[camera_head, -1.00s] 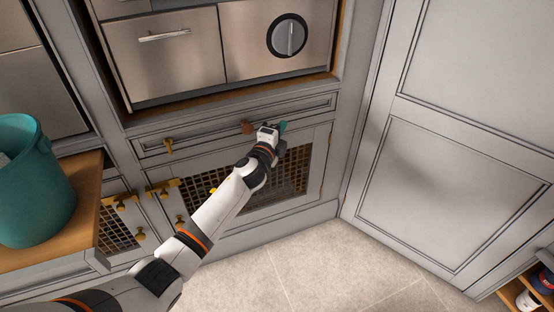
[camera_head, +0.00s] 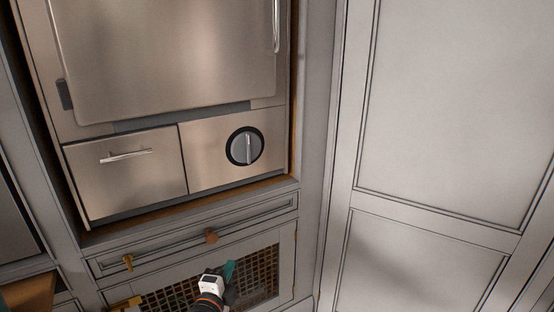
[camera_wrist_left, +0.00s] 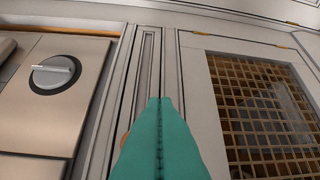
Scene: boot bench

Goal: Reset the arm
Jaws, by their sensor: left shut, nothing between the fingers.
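My left gripper (camera_head: 229,271) is low in the head view, in front of the mesh cabinet door (camera_head: 258,275) and below the drawer front (camera_head: 200,238). In the left wrist view its teal fingers (camera_wrist_left: 159,135) are together with nothing between them. Most of my left arm is below the picture's edge. My right gripper is not in view.
A steel appliance with a dark round dial (camera_head: 245,146) and a small handled drawer (camera_head: 125,156) is above the gripper. A large grey panelled door (camera_head: 440,110) stands at the right. A wooden surface (camera_head: 28,292) shows at lower left.

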